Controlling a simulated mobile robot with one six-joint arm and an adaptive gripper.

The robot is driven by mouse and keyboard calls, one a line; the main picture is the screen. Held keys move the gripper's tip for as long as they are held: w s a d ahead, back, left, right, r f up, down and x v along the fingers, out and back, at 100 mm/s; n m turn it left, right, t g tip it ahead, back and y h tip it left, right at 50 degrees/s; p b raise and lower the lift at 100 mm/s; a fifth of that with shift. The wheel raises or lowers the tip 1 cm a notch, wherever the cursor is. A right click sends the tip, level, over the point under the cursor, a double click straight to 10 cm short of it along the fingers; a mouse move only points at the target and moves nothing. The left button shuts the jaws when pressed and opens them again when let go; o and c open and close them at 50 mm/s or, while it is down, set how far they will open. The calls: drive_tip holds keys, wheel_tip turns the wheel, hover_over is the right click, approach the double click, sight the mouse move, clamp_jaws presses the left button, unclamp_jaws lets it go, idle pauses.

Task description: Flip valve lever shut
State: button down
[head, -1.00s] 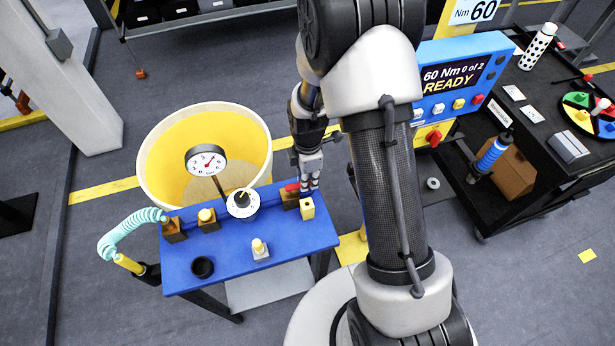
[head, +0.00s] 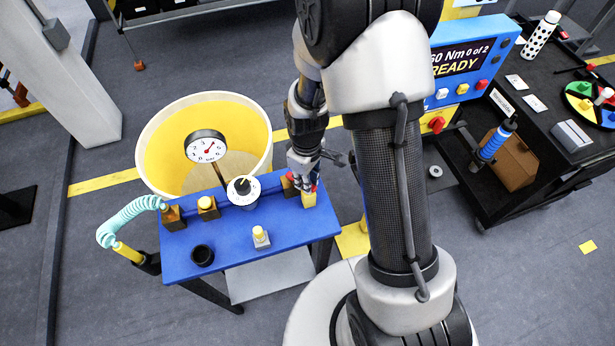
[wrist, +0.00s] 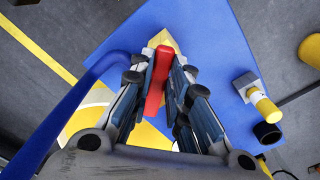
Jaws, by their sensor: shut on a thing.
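The red valve lever (wrist: 155,85) lies between the two fingers of my gripper (wrist: 162,80) in the wrist view, with the fingers closed around it. Its far end reaches over a yellow block (wrist: 172,42) on the blue table. In the head view my gripper (head: 305,180) is at the right end of the blue table (head: 225,235), and only a little red shows there. The yellow block also shows beside the fingers (head: 309,200). My fingers hide most of the valve body.
A black cart (head: 545,150) stands at the right.

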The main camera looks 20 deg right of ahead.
drive_tip(key=shift+s+a+m+b, duration=0.2)
drive_tip(key=shift+a+m, duration=0.4)
drive_tip(key=shift+m, duration=0.65)
drive_tip(key=shift+s+a+m+b, duration=0.15)
drive_tip(key=shift+a+m, duration=0.4)
drive_tip(key=shift+m, duration=0.75)
drive_tip(key=shift+s+a+m+b, duration=0.1)
drive_tip(key=shift+s+a+m, duration=0.15)
drive_tip(key=shift+a+m, duration=0.7)
drive_tip(key=shift+d+m, duration=0.35)
drive_tip(key=shift+m, duration=0.05)
drive_tip(key=c, duration=1.5)
unclamp_jaws()
drive_tip(key=shift+r, duration=6)
